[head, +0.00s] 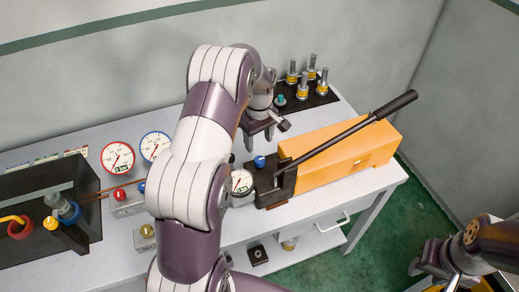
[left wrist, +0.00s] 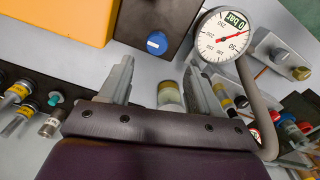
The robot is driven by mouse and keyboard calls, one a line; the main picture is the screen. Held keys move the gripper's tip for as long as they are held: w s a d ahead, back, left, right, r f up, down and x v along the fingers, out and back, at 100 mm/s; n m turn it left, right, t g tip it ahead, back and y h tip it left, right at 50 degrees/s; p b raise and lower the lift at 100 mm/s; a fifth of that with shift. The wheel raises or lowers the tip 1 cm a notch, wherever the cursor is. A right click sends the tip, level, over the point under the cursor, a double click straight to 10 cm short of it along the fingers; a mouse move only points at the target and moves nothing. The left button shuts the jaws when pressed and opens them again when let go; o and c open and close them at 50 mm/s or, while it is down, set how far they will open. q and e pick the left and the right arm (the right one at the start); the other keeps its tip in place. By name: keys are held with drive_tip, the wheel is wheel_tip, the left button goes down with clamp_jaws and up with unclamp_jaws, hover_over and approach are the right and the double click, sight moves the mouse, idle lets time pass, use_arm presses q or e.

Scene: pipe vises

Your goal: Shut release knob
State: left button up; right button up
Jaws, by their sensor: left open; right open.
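A blue release knob (head: 260,161) sits on the black block of the orange hand pump (head: 318,160), on the workbench. In the left wrist view the knob (left wrist: 156,43) shows ahead of the fingertips, roughly in line with the gap between them. My left gripper (head: 266,134) is open and empty, on the wall side of the knob and apart from it. Its two fingers also show in the left wrist view (left wrist: 158,68). My right gripper (head: 432,272) is open beyond the bench's right end, partly cut off by the frame.
A round gauge (head: 242,182) stands beside the pump block. The black pump lever (head: 350,133) slants up to the right. A dark board with several fittings (head: 322,99) lies behind. Two gauges (head: 117,157), valve knobs and a black box (head: 20,190) are at left.

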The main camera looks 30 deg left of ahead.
use_arm(q)
drive_tip(key=p, duration=0.1)
hover_over(260, 159)
drive_tip(key=f, duration=0.4)
drive_tip(key=shift+w+a+f, duration=0.15)
drive_tip(key=shift+a+f, duration=0.05)
drive_tip(key=f, duration=0.1)
drive_tip(key=f+p, duration=0.1)
drive_tip(key=f, duration=0.1)
drive_tip(key=shift+d, duration=0.2)
drive_tip(key=shift+s+f, duration=0.3)
drive_tip(key=shift+f, duration=0.25)
drive_tip(key=shift+w+a+f, duration=0.1)
drive_tip(key=shift+w+f, duration=0.05)
drive_tip(key=c, duration=1)
use_arm(e)
drive_tip(key=r, duration=0.3)
drive_tip(key=shift+w, duration=0.3)
